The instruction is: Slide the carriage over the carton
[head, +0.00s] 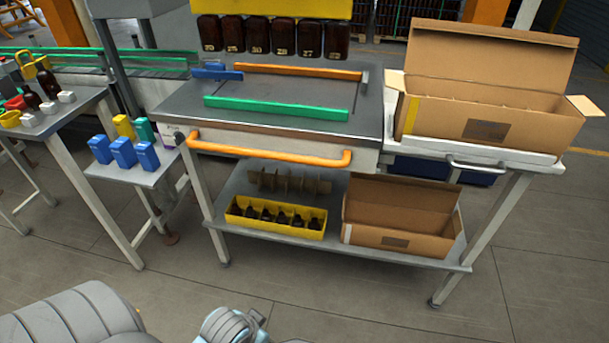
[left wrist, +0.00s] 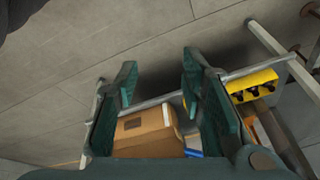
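The open brown carton (head: 492,100) stands on a white platform (head: 470,150) at the right, its flaps spread and dividers showing inside. A yellow block (head: 272,8) at the top edge has a row of upright, numbered amber bottles (head: 257,36) beneath it. It may be the carriage, but its upper part is cut off. It is left of the carton, not above it. My left gripper (left wrist: 157,85) is open and empty in the left wrist view, with floor and the lower shelf beyond its fingers. My right gripper is not in view.
The grey bench has an orange handle (head: 268,150) and green rail (head: 276,107). Its lower shelf holds a second open carton (head: 400,241) and a yellow tray (head: 275,230) of dark bottles. Blue boxes (head: 123,153) stand on a small side table. Floor in front is clear.

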